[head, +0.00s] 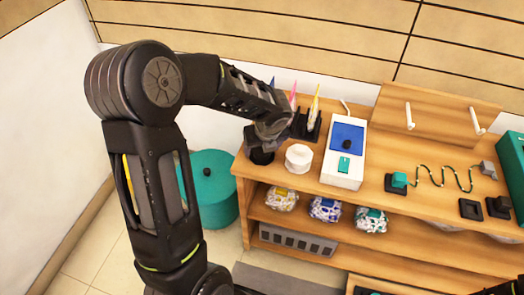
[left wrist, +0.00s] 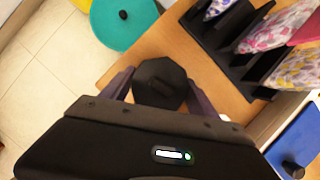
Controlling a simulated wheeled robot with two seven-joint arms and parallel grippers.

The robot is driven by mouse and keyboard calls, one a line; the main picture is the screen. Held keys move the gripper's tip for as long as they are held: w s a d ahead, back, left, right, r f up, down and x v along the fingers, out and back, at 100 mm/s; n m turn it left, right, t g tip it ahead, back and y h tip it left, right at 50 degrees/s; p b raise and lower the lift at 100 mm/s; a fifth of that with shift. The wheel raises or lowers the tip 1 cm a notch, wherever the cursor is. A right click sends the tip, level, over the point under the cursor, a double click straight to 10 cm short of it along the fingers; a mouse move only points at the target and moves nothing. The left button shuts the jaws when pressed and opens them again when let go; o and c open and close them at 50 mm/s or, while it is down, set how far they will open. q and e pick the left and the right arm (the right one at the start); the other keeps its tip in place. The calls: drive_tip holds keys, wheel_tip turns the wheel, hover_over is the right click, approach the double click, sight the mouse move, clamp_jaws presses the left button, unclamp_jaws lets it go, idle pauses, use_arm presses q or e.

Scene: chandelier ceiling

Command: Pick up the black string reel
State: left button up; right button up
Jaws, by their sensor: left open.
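The black string reel (head: 261,157) stands on the left end of the wooden shelf top, partly hidden under my left gripper (head: 265,139). In the left wrist view the black reel (left wrist: 160,82) shows its dark, many-sided top between the two fingers of my left gripper (left wrist: 158,88). The fingers are open, one on each side of it. I cannot tell whether they touch it. My right gripper is not in view; only a dark piece shows at the bottom right corner of the head view.
A white reel (head: 298,158) stands just right of the black one. Behind are a black rack (head: 306,127) with colourful items and a blue-and-white box (head: 344,153). A teal round bin (head: 212,190) stands on the floor left of the shelf. Patterned bundles (head: 325,209) lie one shelf below.

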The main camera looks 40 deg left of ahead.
use_arm(q)
drive_tip(key=shift+c, duration=0.4)
drive_tip(key=c, duration=0.9)
drive_tip(key=shift+o, duration=0.2)
drive_tip(key=shift+r, duration=0.15)
wheel_tip(320, 180, up, 10)
drive_tip(key=p, duration=0.3)
